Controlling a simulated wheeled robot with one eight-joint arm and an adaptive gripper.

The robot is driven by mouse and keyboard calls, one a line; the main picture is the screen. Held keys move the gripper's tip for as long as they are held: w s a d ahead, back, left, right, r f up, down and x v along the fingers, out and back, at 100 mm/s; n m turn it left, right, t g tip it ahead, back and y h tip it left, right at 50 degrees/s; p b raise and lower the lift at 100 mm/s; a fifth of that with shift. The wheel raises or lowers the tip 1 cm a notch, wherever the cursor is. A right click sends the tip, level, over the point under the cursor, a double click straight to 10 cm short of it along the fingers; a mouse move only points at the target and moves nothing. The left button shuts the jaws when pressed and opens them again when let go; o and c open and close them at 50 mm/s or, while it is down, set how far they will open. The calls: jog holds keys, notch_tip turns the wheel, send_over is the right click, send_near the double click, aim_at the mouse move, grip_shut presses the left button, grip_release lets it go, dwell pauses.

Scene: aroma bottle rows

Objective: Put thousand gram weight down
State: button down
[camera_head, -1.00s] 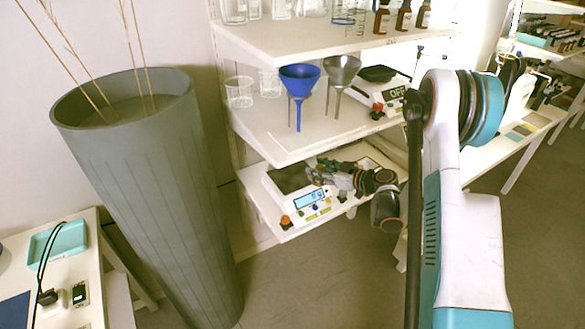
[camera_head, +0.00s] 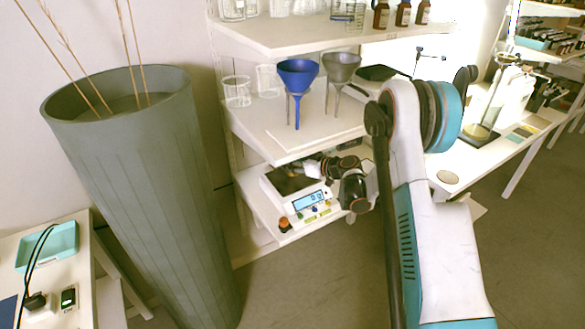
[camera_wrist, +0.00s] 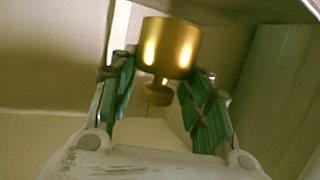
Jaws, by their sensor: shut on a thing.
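A shiny brass weight (camera_wrist: 170,45) is in the wrist view, its narrow knob pointing back toward my gripper (camera_wrist: 158,92). The green-lined fingers stand on either side of the knob and are shut on the weight. In the head view my gripper (camera_head: 300,174) is over the digital scale (camera_head: 298,210) on the low shelf. The weight cannot be made out there, and my wrist and fingers hide part of the scale's pan. The scale's display is lit, but its digits are too small to read surely.
Above the scale, a shelf (camera_head: 275,140) holds a blue funnel (camera_head: 298,75), a grey funnel (camera_head: 341,68) and clear beakers (camera_head: 237,91). A small orange-and-dark object (camera_head: 285,224) is at the scale's front left corner. A tall grey-green planter (camera_head: 140,180) stands to the left.

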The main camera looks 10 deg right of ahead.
notch_tip(320, 180, down, 2)
jog(key=shift+d+f+b, duration=0.1)
jog(key=shift+f+b, duration=0.05)
jog(key=shift+b, duration=0.25)
jog(key=c, duration=0.9)
grip_release()
jog(key=shift+o, duration=0.2)
jog(key=shift+s, duration=0.1)
jog(key=p+v, duration=0.4)
jog(key=v, duration=0.8)
